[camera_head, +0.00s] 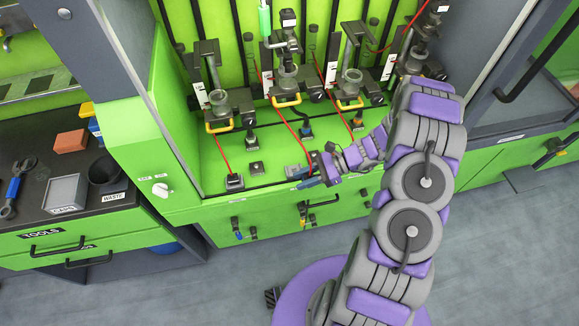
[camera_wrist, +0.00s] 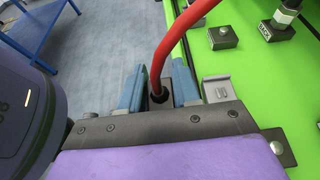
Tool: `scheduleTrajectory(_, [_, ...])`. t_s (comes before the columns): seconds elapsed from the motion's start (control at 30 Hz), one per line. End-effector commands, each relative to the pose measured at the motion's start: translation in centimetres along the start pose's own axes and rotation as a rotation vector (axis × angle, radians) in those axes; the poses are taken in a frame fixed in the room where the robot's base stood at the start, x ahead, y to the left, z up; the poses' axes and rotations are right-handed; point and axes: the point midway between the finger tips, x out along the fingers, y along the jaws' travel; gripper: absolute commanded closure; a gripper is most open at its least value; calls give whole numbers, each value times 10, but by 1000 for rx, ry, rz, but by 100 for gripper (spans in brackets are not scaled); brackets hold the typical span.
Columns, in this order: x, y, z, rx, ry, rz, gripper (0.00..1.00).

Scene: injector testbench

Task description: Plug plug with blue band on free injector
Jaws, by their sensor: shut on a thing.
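My gripper (camera_head: 308,180) is low over the front edge of the green bench in the head view. In the wrist view its blue fingers (camera_wrist: 158,92) are shut on a dark plug (camera_wrist: 158,99) with a thick red cable rising from it. No blue band can be made out on this plug. Several injectors stand in a row at the back of the bench, among them a left one (camera_head: 216,98), a middle one (camera_head: 287,82) and a right one (camera_head: 350,86). I cannot tell which injector is free.
Red cables run down to bench blocks, one at the front left (camera_head: 234,182). A small grey block (camera_head: 257,169) and dark connectors (camera_head: 306,131) sit on the bench. The wrist view shows a block (camera_wrist: 222,38) right of the gripper. A waste cup (camera_head: 105,175) stands far left.

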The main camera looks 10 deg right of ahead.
Motion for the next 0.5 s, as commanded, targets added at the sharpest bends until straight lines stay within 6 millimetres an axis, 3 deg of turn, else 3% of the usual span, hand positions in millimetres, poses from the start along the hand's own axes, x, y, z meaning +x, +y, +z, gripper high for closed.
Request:
scheduleTrajectory(0.2, [18, -46, 0, -3, 3, 1, 100])
scheduleTrajectory(0.5, [24, -68, 3, -1, -1, -2, 100])
